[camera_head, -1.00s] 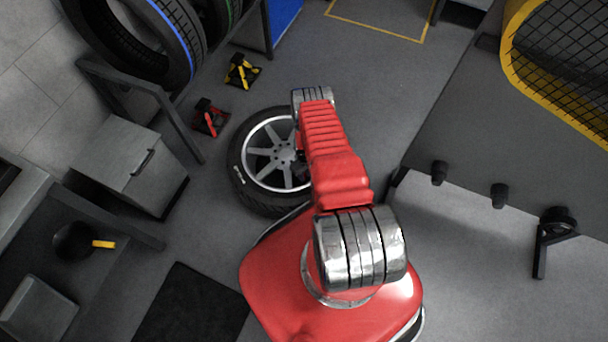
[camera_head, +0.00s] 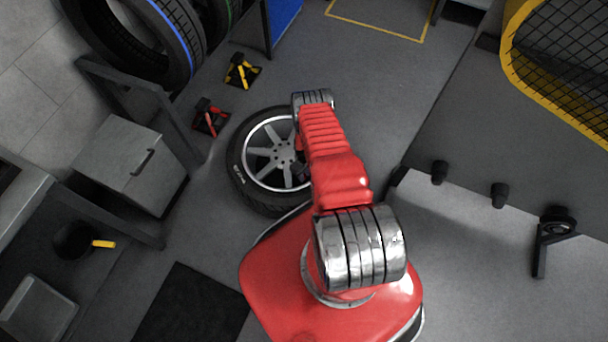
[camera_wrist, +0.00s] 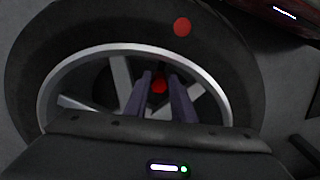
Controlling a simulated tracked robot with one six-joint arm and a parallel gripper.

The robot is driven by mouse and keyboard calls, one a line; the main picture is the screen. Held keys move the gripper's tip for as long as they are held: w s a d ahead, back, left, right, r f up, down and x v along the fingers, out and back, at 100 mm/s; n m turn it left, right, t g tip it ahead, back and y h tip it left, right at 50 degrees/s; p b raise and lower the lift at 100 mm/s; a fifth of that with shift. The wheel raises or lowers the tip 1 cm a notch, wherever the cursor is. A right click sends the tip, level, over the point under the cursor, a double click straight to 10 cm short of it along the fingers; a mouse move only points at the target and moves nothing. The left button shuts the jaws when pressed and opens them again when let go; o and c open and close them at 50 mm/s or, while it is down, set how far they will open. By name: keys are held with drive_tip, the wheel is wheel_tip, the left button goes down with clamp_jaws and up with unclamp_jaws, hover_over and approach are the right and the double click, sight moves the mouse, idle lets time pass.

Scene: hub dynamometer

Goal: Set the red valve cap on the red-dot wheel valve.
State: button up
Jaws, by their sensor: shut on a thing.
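The wheel (camera_head: 248,187), a dark tyre on a silver spoked rim, lies flat on the floor in the head view, partly hidden by my arm. In the wrist view the tyre (camera_wrist: 80,35) fills the upper part, with the rim (camera_wrist: 75,75) below it. A round red dot (camera_wrist: 182,27) is on the tyre sidewall. My gripper (camera_wrist: 160,77) is shut on the small red valve cap (camera_wrist: 159,87), which shows between its two fingers over the rim area. I cannot make out the valve stem or whether the cap touches anything.
Red (camera_head: 210,118) and yellow (camera_head: 242,72) stands sit on the floor behind the wheel. A grey cabinet (camera_head: 125,165) is at left and a tyre rack (camera_head: 160,105) beside it. Open floor (camera_head: 370,85) lies behind and right of the wheel.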

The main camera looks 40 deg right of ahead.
drive_tip(key=shift+f, duration=0.1)
drive_tip(key=o, duration=0.7)
drive_tip(key=shift+o, duration=0.2)
wheel_tip(320, 180, up, 11)
idle(1.1)
idle(0.8)
